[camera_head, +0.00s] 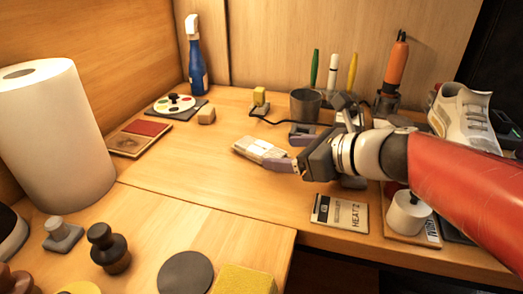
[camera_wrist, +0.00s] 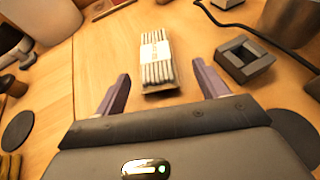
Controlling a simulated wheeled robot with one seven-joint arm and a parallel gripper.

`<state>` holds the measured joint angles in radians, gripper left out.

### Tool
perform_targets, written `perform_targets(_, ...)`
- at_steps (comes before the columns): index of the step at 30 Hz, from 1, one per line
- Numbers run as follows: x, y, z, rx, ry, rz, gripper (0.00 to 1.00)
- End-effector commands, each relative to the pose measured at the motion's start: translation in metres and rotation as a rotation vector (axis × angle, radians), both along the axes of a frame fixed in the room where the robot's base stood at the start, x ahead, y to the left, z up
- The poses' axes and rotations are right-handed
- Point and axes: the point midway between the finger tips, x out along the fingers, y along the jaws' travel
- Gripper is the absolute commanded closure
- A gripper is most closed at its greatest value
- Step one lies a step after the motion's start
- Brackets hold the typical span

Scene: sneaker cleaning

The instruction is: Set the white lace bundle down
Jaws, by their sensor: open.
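The white lace bundle (camera_head: 258,149) lies on the wooden table near its middle, with a pale band around it. In the wrist view the bundle (camera_wrist: 157,70) lies flat just ahead of and between my fingers, with space on both sides. My gripper (camera_head: 284,160) comes in from the right, low over the table at the bundle's near right end. In the wrist view its two purple-grey fingers (camera_wrist: 162,90) are spread wide and hold nothing. I cannot tell from the wrist view how high the fingertips are above the table.
A dark square holder (camera_wrist: 243,60) stands right of the bundle. A grey cup (camera_head: 305,105) with a cable is behind. A white sneaker (camera_head: 463,115) is at the right. A card (camera_head: 340,211) lies at the front edge. Table left of the bundle is clear.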

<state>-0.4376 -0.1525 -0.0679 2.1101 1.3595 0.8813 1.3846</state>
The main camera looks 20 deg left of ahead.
Motion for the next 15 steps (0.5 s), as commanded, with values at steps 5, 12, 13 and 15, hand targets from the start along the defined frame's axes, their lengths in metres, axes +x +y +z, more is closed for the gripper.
perform_targets(5, 0.001, 0.027, -0.010, -0.001, 0.001, 0.004, 0.27)
perform_targets(12, 0.004, 0.039, -0.015, -0.001, -0.003, 0.001, 0.27)
perform_targets(13, 0.004, 0.039, -0.014, -0.001, -0.003, 0.001, 0.27)
perform_targets(15, 0.004, 0.038, -0.014, -0.001, -0.003, 0.001, 0.27)
